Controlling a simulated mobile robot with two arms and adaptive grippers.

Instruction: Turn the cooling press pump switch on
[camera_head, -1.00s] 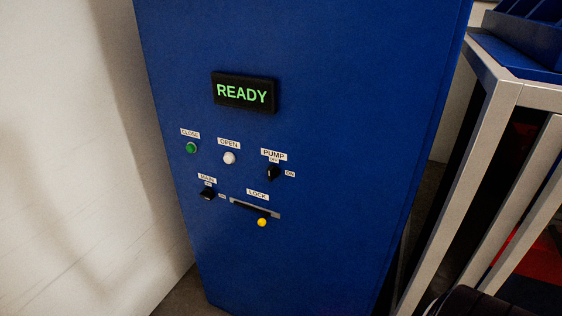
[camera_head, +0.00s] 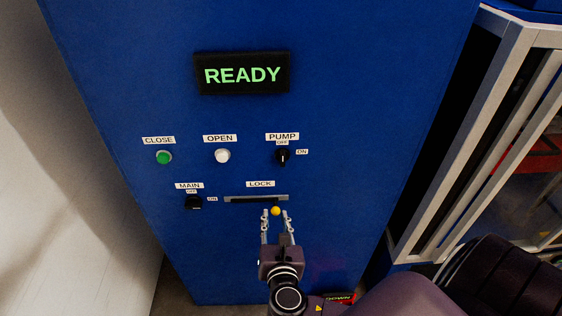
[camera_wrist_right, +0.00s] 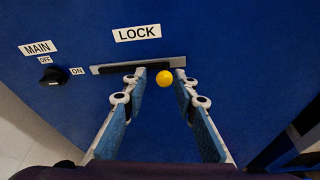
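The blue cooling press cabinet (camera_head: 340,110) stands in front of me. Its black PUMP switch (camera_head: 282,156) is a rotary knob at the upper right of the controls. The knob's mark points up toward OFF, and ON is labelled to its right. My right gripper (camera_head: 276,215) is below the switch, with its fingers apart on either side of the yellow LOCK knob (camera_head: 276,211). In the right wrist view the yellow knob (camera_wrist_right: 165,78) shows between the open fingers; I cannot tell if they touch it. My left gripper is not in view.
A READY display (camera_head: 242,74) is lit green. A green CLOSE button (camera_head: 164,157), a white OPEN button (camera_head: 222,156) and a black MAIN switch (camera_head: 194,202) are left of PUMP. A pale wall (camera_head: 60,190) is at the left and a metal frame (camera_head: 470,140) at the right.

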